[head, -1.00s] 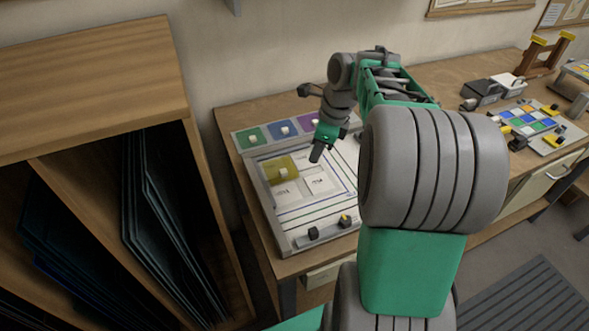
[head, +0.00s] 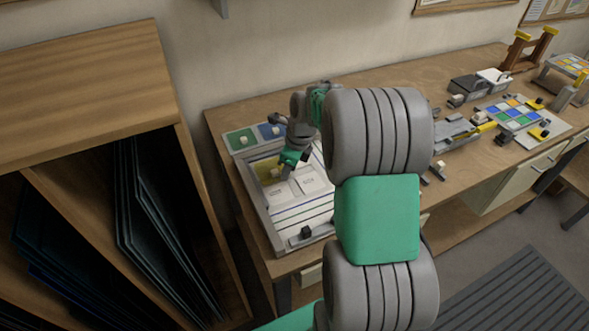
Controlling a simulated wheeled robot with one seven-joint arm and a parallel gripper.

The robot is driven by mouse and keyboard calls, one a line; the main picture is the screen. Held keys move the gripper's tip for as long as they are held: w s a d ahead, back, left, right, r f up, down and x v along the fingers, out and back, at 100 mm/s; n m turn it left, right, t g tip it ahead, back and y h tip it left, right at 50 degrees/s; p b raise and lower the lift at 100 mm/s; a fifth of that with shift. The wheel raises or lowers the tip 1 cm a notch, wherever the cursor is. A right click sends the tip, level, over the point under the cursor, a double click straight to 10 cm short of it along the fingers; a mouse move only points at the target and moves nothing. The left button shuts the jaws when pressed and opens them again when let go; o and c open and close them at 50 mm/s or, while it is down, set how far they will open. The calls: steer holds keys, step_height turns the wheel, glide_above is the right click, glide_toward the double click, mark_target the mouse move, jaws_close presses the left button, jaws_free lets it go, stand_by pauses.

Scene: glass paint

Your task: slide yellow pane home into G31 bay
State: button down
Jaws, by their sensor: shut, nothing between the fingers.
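The yellow pane (head: 263,168) lies on the white-and-grey board (head: 262,216), in its upper left part, with a small pale knob on it. My gripper (head: 287,174) is shut and empty, pointing down at the right side of the yellow pane, close to its knob. It covers part of the pane, and I cannot tell whether it touches it. Two pale bays with printed labels lie in front and to the right of the pane, one of them a right bay (head: 313,183). The labels are too small to read, so I cannot tell which is G31.
A green pane (head: 242,141) and a blue pane (head: 271,131) with knobs sit along the board's back. A wooden rack (head: 90,85) with dark sheets stands left. A coloured tile board (head: 517,116) and tools lie on the bench to the right. My arm hides the board's right side.

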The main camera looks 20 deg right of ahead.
steer(key=shift+w+a+r+p, duration=0.15)
steer(key=shift+w+a+p, duration=0.5)
steer(key=shift+w+a, duration=0.35)
